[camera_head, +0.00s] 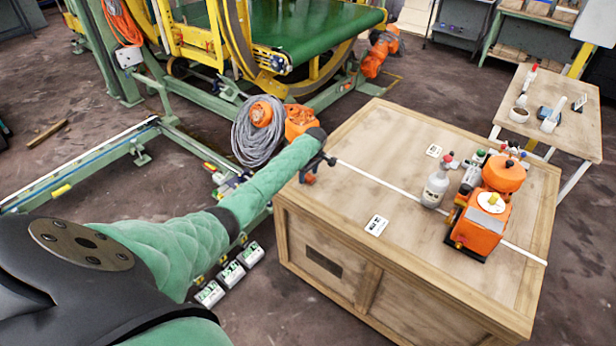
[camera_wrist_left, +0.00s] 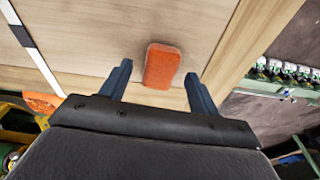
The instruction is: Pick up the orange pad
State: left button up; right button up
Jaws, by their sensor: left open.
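The orange pad (camera_wrist_left: 162,66) is a small rounded block lying on the wooden crate top, seen in the left wrist view. My left gripper (camera_wrist_left: 160,80) is open, with its two dark fingers apart on either side of the pad's near end. The pad's far part extends beyond the fingertips. In the head view my left gripper (camera_head: 318,166) is over the crate's left corner, and a bit of the orange pad (camera_head: 309,179) shows just below it. I cannot tell how high the fingers are above the wood. My right gripper is not in view.
A coiled grey cable (camera_head: 258,140) is beyond my left forearm. The crate's middle is largely clear.

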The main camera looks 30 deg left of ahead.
pick_arm(q)
jog(key=shift+a+f, duration=0.1)
jog(key=shift+f, duration=0.4)
jog(key=c, duration=1.1)
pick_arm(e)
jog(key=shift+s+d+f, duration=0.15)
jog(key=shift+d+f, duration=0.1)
pick_arm(q)
jog(key=shift+o, duration=0.2)
jog(key=shift+r, duration=0.1)
